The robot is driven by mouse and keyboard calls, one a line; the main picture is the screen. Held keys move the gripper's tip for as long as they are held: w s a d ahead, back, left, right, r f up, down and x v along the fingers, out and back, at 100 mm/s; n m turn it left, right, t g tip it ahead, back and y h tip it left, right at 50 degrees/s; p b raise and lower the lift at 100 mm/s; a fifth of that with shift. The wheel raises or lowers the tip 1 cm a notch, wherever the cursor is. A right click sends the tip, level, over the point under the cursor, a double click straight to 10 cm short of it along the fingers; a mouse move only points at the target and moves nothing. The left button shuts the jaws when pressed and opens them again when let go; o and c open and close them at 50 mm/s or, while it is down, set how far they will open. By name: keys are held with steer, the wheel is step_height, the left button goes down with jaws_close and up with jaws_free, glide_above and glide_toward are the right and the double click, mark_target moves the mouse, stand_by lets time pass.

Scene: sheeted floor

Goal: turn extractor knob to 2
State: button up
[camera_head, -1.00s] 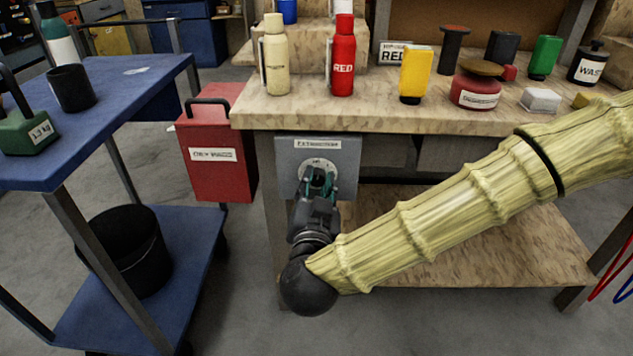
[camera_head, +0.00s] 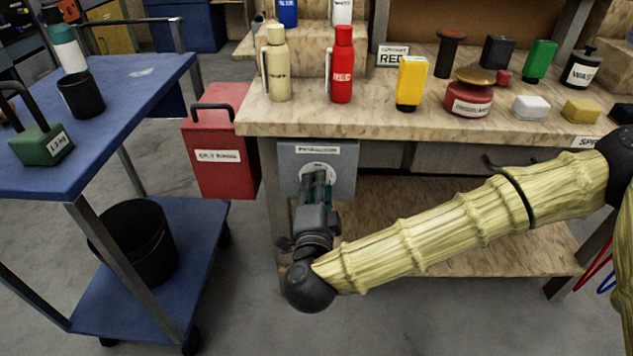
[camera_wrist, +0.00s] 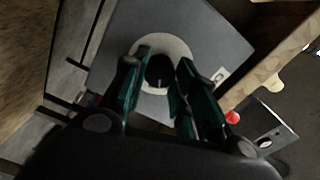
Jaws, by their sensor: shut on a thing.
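A grey extractor box (camera_head: 345,175) with a lettered label hangs under the front edge of the workbench. Its pale round dial (camera_head: 314,168) shows just above my gripper (camera_head: 318,182), whose fingers cover the knob in the head view. In the wrist view, the dark knob (camera_wrist: 159,72) with a light pointer mark sits in the middle of the pale dial (camera_wrist: 178,47). My gripper (camera_wrist: 158,80) has its green-sided fingers on either side of the knob and is shut on it. The dial's numbers cannot be read.
A blue cart (camera_head: 150,85) stands further left. Bottles and containers stand on the workbench top (camera_head: 370,118). A lower wooden shelf (camera_head: 470,250) lies behind my arm.

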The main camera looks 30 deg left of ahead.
steer(key=m+p, duration=0.1)
steer(key=m, duration=0.2)
steer(key=shift+m, duration=0.3)
stand_by(0.3)
steer(key=o, duration=1)
steer(key=shift+w, duration=0.1)
steer(key=v, duration=1.2)
steer(key=shift+a, duration=0.1)
